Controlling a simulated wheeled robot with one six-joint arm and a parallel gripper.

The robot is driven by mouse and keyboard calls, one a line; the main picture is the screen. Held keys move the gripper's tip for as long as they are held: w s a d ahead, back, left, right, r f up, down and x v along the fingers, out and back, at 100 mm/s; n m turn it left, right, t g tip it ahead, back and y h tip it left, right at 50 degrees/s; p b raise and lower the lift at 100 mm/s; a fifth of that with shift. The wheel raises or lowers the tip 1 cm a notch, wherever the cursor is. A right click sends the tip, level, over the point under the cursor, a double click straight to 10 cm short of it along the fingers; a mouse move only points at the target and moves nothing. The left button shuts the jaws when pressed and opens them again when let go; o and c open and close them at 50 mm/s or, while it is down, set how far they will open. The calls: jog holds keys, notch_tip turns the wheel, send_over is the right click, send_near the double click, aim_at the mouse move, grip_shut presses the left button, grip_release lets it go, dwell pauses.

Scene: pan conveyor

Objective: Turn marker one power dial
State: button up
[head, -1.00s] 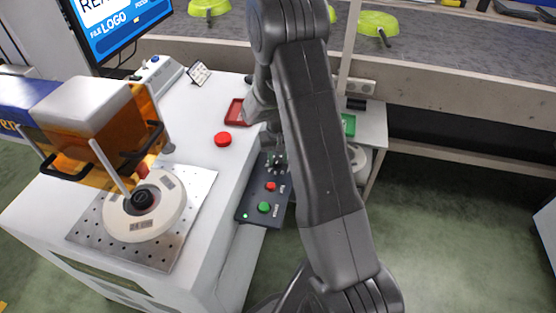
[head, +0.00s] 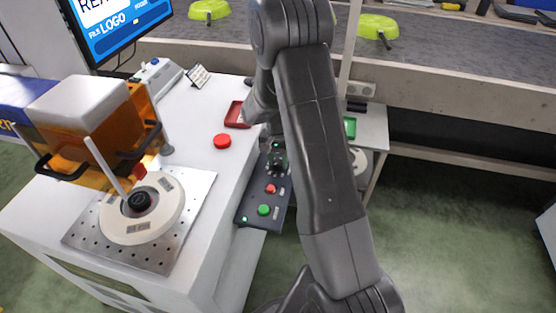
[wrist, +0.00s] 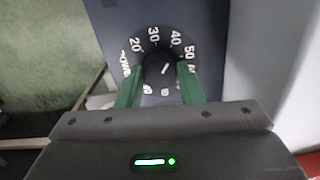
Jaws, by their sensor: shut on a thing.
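The round black power dial (wrist: 160,68) sits on the dark control panel (wrist: 105,20), with a white number scale around it. Its short white pointer line slants up and right in the wrist view, roughly toward the stretch between 40 and 50. My gripper (wrist: 159,82) has its two green fingers on either side of the dial, shut on it. In the head view the dial (head: 277,164) shows at the panel's far end, and my arm hides most of the gripper.
The panel also bears a red button (head: 271,188) and a green button (head: 264,210). A white workbench (head: 200,150) is left of it, with a red button (head: 222,141) and a marking machine (head: 85,120). The conveyor (head: 440,50) with green pans (head: 378,25) runs behind.

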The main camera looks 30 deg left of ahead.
aim_at(278, 162)
jog(key=o, duration=1)
notch_tip(278, 162, up, 14)
jog(key=shift+f+p, duration=0.1)
jog(key=shift+p, duration=0.3)
notch_tip(278, 162, down, 14)
jog(key=shift+r+b, duration=0.1)
jog(key=shift+b, duration=0.25)
dwell(0.4)
